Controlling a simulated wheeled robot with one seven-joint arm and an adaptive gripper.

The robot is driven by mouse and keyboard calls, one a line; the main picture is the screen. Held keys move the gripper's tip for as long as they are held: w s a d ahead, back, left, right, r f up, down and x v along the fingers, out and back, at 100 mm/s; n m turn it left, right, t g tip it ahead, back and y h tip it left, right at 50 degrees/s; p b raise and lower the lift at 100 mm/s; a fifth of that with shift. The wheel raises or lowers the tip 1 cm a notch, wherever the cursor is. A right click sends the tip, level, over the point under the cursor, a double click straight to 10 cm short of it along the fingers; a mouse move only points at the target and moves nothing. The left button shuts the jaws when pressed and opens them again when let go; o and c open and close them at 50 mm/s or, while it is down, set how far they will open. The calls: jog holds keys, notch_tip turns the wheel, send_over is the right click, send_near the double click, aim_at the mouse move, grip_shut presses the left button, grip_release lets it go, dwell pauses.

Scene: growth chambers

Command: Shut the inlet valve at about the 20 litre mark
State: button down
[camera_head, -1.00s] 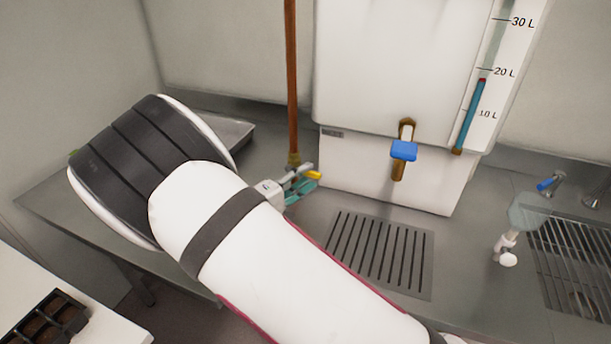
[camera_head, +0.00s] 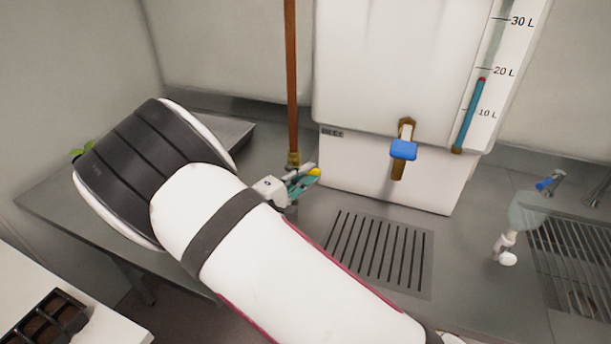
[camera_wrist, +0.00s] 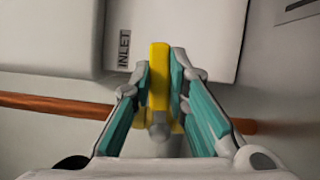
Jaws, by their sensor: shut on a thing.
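The inlet valve's yellow lever (camera_wrist: 160,75) stands between my gripper's teal-padded fingers in the wrist view, under a label reading INLET (camera_wrist: 124,48). My gripper (camera_head: 305,178) is shut on this lever, whose yellow end (camera_head: 315,171) shows at the fingertips in the head view. The valve body is mostly hidden by my gripper there. A brown pipe (camera_head: 291,80) comes down to a brass fitting (camera_head: 293,159) at the valve. The white tank (camera_head: 395,60) has a level gauge (camera_head: 468,115) on its right. Its blue column ends in a red top (camera_head: 482,80) slightly below the 20 L mark.
A blue-handled tap (camera_head: 403,150) sticks out from the tank's front. A slotted drain (camera_head: 380,255) lies in the counter before it. A sink grate (camera_head: 575,260) and a small blue-handled faucet (camera_head: 550,181) are at the right. A seedling tray (camera_head: 45,325) sits at lower left.

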jog(key=n, duration=0.1)
jog(key=r+n+t, duration=0.1)
jog(key=n, duration=0.2)
jog(key=shift+a+r+t, duration=0.3)
jog(key=shift+r+t, duration=0.05)
jog(key=shift+t, duration=0.05)
jog(key=c, duration=1.5)
grip_release()
jog(key=shift+h, duration=0.3)
jog(key=shift+c, duration=0.2)
jog(key=v, duration=1.2)
